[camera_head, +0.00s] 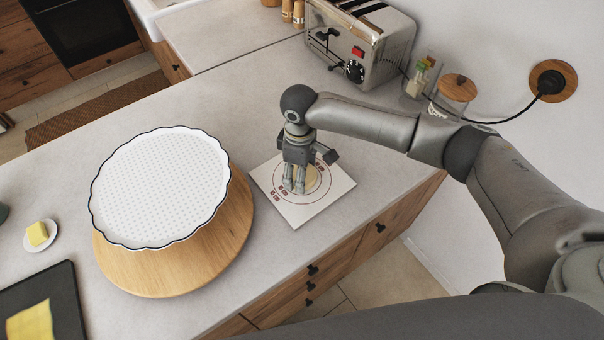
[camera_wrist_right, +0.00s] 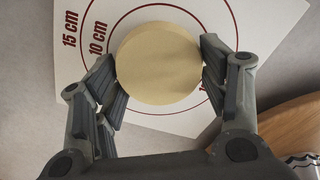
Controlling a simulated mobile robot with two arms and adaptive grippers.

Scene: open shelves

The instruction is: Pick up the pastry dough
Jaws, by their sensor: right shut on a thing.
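The pastry dough (camera_wrist_right: 158,62) is a pale yellow round disc over a white mat with red measuring circles (camera_wrist_right: 75,70). In the head view the dough (camera_head: 312,179) is partly hidden behind my right gripper (camera_head: 297,186), which points down at the mat (camera_head: 335,193). In the right wrist view my right gripper (camera_wrist_right: 160,75) is shut on the dough, with one finger pad at each side of it. I cannot tell whether the dough is lifted off the mat. My left gripper is not in view.
A white dotted dish with a wavy dark rim (camera_head: 160,187) stands on a round wooden board (camera_head: 235,225) left of the mat. A toaster (camera_head: 365,45) and a jar (camera_head: 457,88) stand at the back. Butter (camera_head: 38,233) on a small plate and a dark tray (camera_head: 65,290) lie at left.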

